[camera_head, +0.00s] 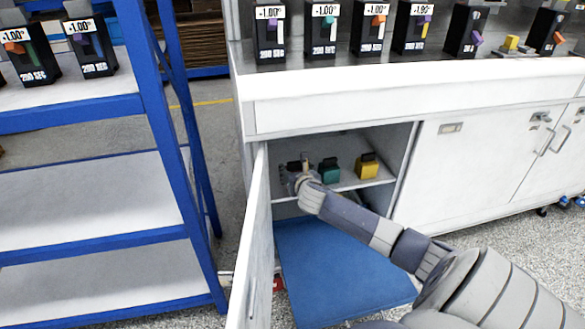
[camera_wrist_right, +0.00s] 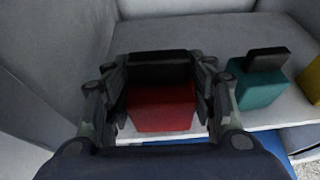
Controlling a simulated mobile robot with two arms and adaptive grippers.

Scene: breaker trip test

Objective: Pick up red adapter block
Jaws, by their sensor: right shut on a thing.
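The red adapter block (camera_wrist_right: 162,107) is a red cube with a black top part, on the cabinet shelf in the right wrist view. My right gripper (camera_wrist_right: 160,92) has its fingers on both sides of the block and is shut on it. In the head view my right gripper (camera_head: 298,175) reaches into the open cabinet at the shelf's left end and mostly hides the red block. Whether the block touches the shelf is hard to tell. My left gripper is not in view.
A teal block (camera_head: 329,171) and a yellow block (camera_head: 367,166) stand to the right on the same shelf (camera_head: 345,183). The open cabinet door (camera_head: 252,245) is close on the left. A blue mat (camera_head: 340,275) lies below. Several breaker units stand on the counter (camera_head: 400,85). A blue rack (camera_head: 165,130) stands left.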

